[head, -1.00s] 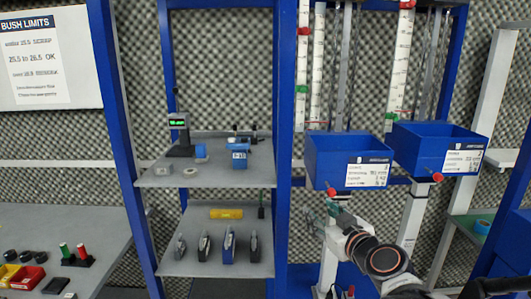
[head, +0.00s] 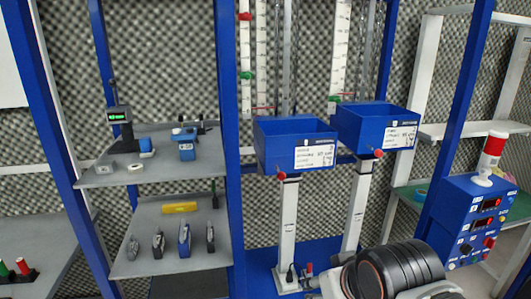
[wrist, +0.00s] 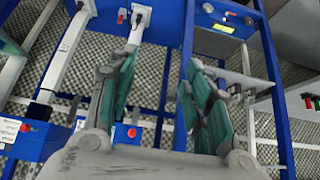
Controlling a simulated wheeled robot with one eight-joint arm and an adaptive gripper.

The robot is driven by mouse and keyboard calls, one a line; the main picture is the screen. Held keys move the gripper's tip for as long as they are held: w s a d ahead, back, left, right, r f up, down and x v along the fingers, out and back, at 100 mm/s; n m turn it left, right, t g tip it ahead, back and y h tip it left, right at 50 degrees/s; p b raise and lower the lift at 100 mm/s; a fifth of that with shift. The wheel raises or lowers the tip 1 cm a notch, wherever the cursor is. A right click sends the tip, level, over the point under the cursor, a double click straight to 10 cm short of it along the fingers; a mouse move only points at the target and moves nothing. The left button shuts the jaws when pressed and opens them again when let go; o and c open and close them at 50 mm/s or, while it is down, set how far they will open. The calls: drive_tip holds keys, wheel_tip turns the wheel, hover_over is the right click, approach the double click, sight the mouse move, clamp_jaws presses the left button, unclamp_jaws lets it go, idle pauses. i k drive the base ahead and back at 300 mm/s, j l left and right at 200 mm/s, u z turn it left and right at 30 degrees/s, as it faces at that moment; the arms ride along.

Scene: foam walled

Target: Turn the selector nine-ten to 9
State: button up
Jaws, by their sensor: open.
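A blue control box (head: 476,222) stands at the right in the head view, with two red-lit displays (head: 485,213), a black knob (head: 465,249), a red button (head: 489,242) and small labels. The knob may be the selector; the labels are too small to read, so its setting cannot be told. My gripper (wrist: 158,68) shows in the wrist view with its two green-padded fingers spread and nothing between them. It is apart from the control box. My own arm shows at the bottom right of the head view, and the gripper is not clear there.
A red and white beacon (head: 492,157) stands on the control box. Two blue bins (head: 290,148) hang at the centre on white posts. A grey shelf unit (head: 110,178) with small parts is at the left.

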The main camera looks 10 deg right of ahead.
sight(466, 248)
drive_tip(key=z, duration=1.65)
